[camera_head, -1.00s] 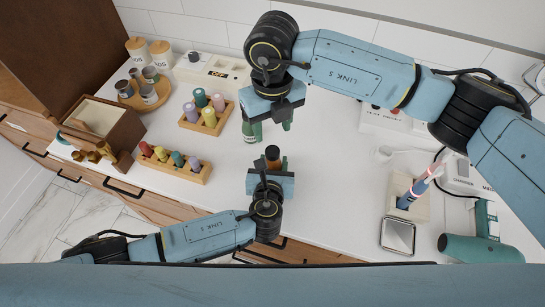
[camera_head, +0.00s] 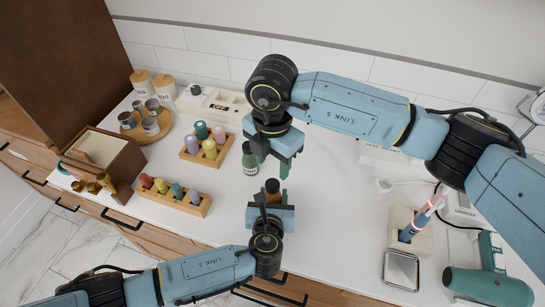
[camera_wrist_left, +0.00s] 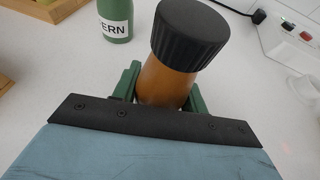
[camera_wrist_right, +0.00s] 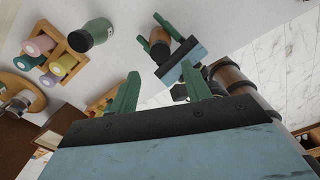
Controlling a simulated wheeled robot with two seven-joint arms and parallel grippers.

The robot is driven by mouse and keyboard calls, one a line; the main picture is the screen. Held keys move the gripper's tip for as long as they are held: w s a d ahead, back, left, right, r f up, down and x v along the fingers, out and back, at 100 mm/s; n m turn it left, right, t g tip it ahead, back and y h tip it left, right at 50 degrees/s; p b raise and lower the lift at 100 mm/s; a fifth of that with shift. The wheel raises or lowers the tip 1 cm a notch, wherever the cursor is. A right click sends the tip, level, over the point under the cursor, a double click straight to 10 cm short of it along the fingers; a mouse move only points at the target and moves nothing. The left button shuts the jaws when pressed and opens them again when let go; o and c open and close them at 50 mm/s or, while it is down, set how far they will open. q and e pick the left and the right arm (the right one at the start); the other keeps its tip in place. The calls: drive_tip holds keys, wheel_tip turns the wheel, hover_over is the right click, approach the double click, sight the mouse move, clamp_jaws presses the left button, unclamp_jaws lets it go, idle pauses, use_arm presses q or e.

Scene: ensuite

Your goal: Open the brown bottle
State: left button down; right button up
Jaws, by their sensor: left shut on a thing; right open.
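The brown bottle (camera_head: 272,194) stands upright on the white counter with a ribbed black cap (camera_wrist_left: 190,36) on it. My left gripper (camera_head: 271,207) is shut around its body below the cap; green fingers flank it in the left wrist view (camera_wrist_left: 162,92). My right gripper (camera_head: 270,160) is open and empty, behind and above the brown bottle, apart from it. In the right wrist view its two green fingers (camera_wrist_right: 160,90) are spread with nothing between them, and the brown bottle (camera_wrist_right: 160,38) shows beyond.
A green bottle (camera_head: 250,161) stands close behind and left of the brown bottle. Wooden racks of colored bottles (camera_head: 172,195) stand left. Counter between is clear.

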sight(272, 184)
wheel_tip(272, 184, down, 8)
drive_tip(key=shift+r, duration=0.25)
